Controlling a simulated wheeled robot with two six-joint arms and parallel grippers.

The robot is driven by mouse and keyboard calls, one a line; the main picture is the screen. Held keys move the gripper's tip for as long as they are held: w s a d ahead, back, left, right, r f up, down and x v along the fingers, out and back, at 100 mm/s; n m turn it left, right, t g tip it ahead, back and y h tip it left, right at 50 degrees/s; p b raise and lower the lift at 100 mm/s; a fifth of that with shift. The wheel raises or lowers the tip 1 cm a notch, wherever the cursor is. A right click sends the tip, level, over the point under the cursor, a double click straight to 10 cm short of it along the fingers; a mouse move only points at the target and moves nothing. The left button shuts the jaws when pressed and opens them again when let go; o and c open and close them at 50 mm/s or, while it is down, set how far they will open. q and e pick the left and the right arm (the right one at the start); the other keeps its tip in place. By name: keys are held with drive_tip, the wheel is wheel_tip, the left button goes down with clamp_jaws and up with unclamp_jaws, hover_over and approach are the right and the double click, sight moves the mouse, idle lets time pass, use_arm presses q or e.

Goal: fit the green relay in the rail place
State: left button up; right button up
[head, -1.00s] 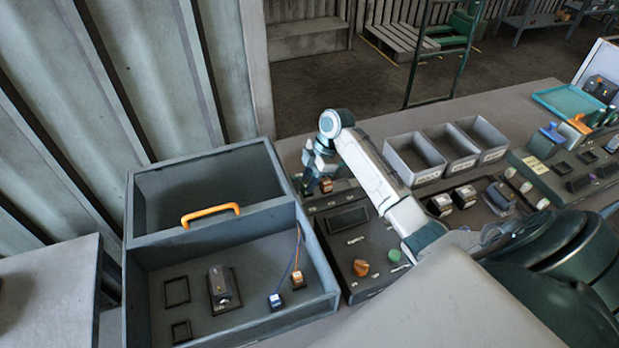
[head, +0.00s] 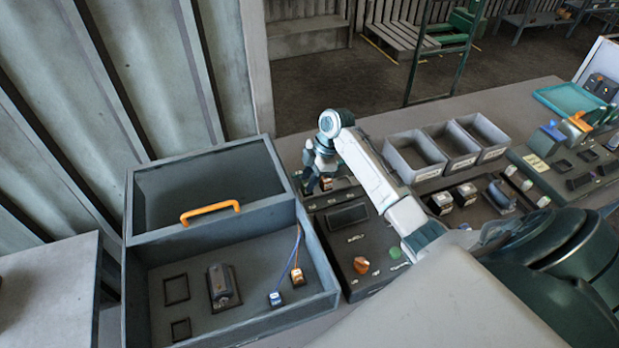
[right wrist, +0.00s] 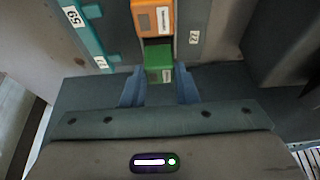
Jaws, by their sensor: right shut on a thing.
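The green relay (right wrist: 158,66) is between the two blue-grey fingertips of my right gripper (right wrist: 159,88) in the right wrist view. The gripper is shut on it. An orange block (right wrist: 152,18) with a white label sits just beyond the relay, with a narrow dark gap between them. I cannot tell whether the relay is seated in the rail. In the head view my right gripper (head: 318,184) is low over the far end of the dark panel (head: 335,272), and its fingers hide the relay there. My left gripper is not in view.
A grey box (head: 140,275) with an orange handle (head: 210,212) stands left of the panel. An orange knob (head: 361,265) and a green button (head: 395,253) are on the panel's near part. Grey bins (head: 415,172) stand behind my arm. A teal strip (right wrist: 92,35) flanks the orange block.

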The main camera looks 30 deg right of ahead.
drive_tip(key=shift+f, duration=0.3)
drive_tip(key=o, duration=0.9)
drive_tip(key=b+v, duration=0.3)
drive_tip(key=v, duration=0.6)
drive_tip(key=shift+d+r+b, duration=0.1)
drive_tip(key=shift+d+b, duration=0.15)
drive_tip(key=shift+b, duration=0.1)
drive_tip(key=shift+s+d+r, duration=0.1)
drive_tip(key=shift+d+r, duration=0.05)
drive_tip(key=shift+r, duration=0.55)
drive_tip(key=shift+f, duration=0.1)
